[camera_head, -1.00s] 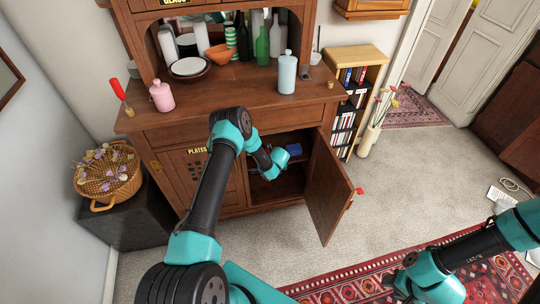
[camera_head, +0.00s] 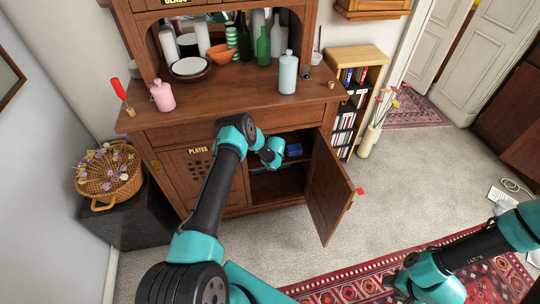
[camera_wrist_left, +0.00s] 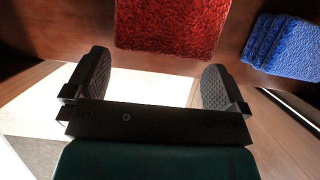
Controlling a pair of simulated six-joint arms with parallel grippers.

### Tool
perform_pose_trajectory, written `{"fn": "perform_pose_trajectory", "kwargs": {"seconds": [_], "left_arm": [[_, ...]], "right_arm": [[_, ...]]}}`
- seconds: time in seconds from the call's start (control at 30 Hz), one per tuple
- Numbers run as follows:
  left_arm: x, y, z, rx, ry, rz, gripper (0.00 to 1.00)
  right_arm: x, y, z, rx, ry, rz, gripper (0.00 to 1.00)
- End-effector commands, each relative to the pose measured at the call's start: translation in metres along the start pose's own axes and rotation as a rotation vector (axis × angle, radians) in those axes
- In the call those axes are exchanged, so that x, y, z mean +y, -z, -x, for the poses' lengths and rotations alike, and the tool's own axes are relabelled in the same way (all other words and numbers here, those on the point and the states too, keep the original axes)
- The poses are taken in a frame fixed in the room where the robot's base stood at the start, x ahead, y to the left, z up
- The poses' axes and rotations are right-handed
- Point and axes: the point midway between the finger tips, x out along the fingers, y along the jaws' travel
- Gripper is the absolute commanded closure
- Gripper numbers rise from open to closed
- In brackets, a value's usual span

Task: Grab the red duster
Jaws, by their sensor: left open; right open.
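The red duster (camera_wrist_left: 170,25) is a fuzzy red cloth at the top of the left wrist view, lying on a brown wooden surface. My left gripper (camera_wrist_left: 155,72) is open, its two dark fingers apart. The duster is just beyond the fingertips and between them from side to side, with a gap left. In the head view my left arm reaches into the open cupboard (camera_head: 277,186), and the duster and left fingers are hidden there. My right gripper (camera_head: 396,288) is low at the right, over the patterned rug.
A blue cloth (camera_wrist_left: 284,46) lies to the right of the duster. The cupboard door (camera_head: 328,190) stands open to the right. Bottles and a pink jar (camera_head: 162,96) stand on the sideboard top. A basket (camera_head: 108,175) is at the left.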

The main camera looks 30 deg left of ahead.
Motion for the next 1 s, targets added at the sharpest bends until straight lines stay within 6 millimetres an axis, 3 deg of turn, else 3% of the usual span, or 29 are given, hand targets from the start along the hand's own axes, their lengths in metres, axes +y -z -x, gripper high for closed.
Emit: {"fn": "perform_pose_trajectory", "kwargs": {"seconds": [0.6,1.0], "left_arm": [[-0.001,-0.04,-0.017,-0.001,0.003,0.001,0.0],[0.0,-0.04,-0.029,0.0,0.002,0.001,0.0]], "right_arm": [[0.0,0.0,0.0,0.0,0.0,0.0,0.57],[0.0,0.0,0.0,0.0,0.0,0.0,0.57]]}}
